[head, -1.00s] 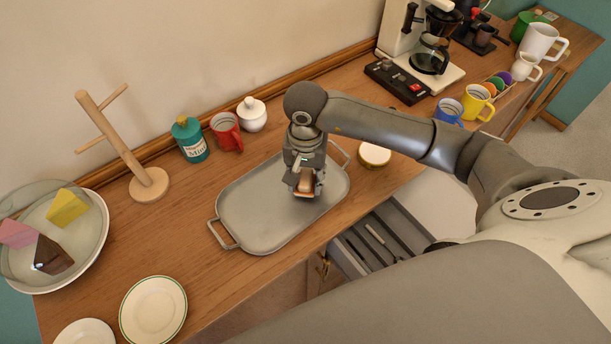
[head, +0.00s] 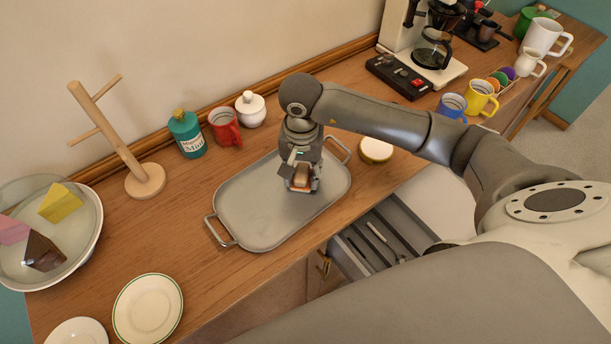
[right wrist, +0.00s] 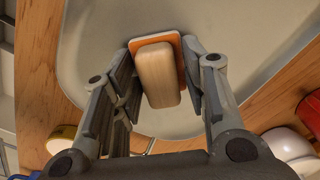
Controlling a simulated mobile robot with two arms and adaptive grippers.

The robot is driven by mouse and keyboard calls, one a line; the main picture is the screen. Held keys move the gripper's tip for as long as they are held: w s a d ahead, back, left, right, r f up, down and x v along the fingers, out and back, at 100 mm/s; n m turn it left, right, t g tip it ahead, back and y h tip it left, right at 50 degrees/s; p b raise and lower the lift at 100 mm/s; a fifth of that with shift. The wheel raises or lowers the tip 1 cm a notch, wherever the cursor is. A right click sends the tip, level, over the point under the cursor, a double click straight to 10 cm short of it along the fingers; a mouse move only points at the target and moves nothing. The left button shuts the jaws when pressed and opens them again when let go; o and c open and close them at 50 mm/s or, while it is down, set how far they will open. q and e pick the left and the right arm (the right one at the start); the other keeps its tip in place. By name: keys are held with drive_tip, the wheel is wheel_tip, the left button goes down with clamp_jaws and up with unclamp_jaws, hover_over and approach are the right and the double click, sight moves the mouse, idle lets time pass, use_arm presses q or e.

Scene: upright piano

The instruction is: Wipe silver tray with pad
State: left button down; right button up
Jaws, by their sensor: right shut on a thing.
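The silver tray (head: 250,215) lies flat on the wooden counter, with a looped handle at each end. My right gripper (head: 299,185) is over the right half of the tray, pointing down. It is shut on the pad (head: 302,183), which has a pale wooden grip and an orange layer beneath. In the right wrist view the pad (right wrist: 160,75) sits between the two fingers, with the tray (right wrist: 220,25) behind it. The pad is at or very near the tray surface; I cannot tell whether it touches. My left gripper is not in view.
A red mug (head: 224,127), a teal canister (head: 187,135) and a white lidded pot (head: 251,110) stand behind the tray. A round yellow-sided container (head: 376,150) is right of it. A wooden mug stand (head: 145,181) and plates are at left. An open drawer (head: 375,240) juts out in front.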

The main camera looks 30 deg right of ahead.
drive_tip(key=shift+w+a+f+b, duration=0.15)
drive_tip(key=shift+w+b, duration=0.15)
drive_tip(key=shift+w, duration=0.3)
drive_tip(key=shift+w+a+r+b, duration=0.1)
drive_tip(key=shift+w+b, duration=0.2)
drive_tip(key=shift+w, duration=0.3)
drive_tip(key=shift+w+a+f+b, duration=0.1)
drive_tip(key=shift+w+f+b, duration=0.1)
drive_tip(key=shift+w+b, duration=0.5)
drive_tip(key=shift+w+a+b, duration=0.25)
drive_tip(key=shift+w+b, duration=0.45)
drive_tip(key=shift+w, duration=0.3)
drive_tip(key=shift+r+b, duration=0.1)
drive_tip(key=shift+b, duration=0.2)
drive_tip(key=shift+s+d+r, duration=0.1)
drive_tip(key=shift+s+d, duration=0.1)
drive_tip(key=shift+s, duration=0.65)
drive_tip(key=shift+s+d+r, duration=0.1)
drive_tip(key=shift+s+d, duration=0.1)
drive_tip(key=shift+s, duration=0.65)
drive_tip(key=shift+s+d+f+b, duration=0.15)
drive_tip(key=shift+s+b, duration=0.2)
drive_tip(key=shift+s, duration=0.6)
drive_tip(key=shift+s+d+f+b, duration=0.15)
drive_tip(key=shift+s+b, duration=0.2)
drive_tip(key=shift+s, duration=0.55)
drive_tip(key=shift+r, duration=0.1)
